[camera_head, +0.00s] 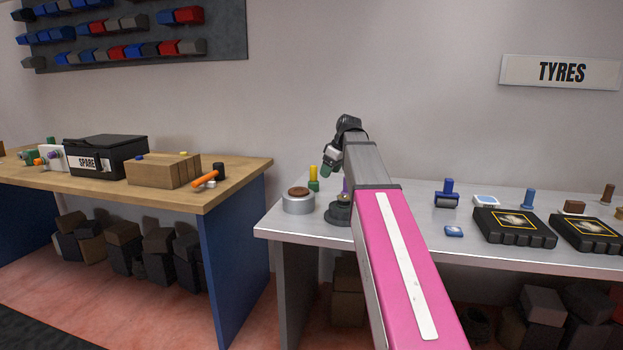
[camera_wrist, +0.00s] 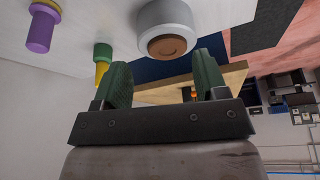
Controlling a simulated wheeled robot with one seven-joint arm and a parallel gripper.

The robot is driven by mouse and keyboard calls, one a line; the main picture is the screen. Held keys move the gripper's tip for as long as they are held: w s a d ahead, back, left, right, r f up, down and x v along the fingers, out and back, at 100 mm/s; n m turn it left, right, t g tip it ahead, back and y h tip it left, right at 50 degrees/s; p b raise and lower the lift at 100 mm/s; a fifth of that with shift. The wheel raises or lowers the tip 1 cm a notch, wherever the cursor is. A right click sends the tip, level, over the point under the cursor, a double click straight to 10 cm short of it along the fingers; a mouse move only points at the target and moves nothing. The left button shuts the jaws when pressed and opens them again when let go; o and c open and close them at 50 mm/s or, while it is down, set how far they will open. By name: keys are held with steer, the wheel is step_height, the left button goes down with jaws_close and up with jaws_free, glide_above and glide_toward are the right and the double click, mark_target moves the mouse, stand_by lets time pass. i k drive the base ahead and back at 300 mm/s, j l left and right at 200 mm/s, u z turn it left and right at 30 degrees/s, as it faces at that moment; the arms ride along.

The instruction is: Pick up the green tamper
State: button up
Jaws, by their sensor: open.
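The green tamper (camera_head: 314,184) stands upright on the grey table in the head view, with a green base and a yellow handle. It also shows in the wrist view (camera_wrist: 103,51), upper left, its yellow handle partly behind one finger. My gripper (camera_head: 328,165) is above the table, just right of and a little higher than the tamper in the head view. In the wrist view my gripper (camera_wrist: 163,78) has its two green fingers apart, with nothing held between them. The tamper is outside the gap, beside the left finger.
A silver canister (camera_head: 298,203) with a brown top stands close to the tamper. A purple item (camera_wrist: 40,32) is on its other side. Black cases (camera_head: 513,228) and more stamp-like tools (camera_head: 447,194) lie to the right. A wooden bench (camera_head: 235,172) stands left, across a gap.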

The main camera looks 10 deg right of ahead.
mark_target(313, 184)
steer(key=i, duration=0.85)
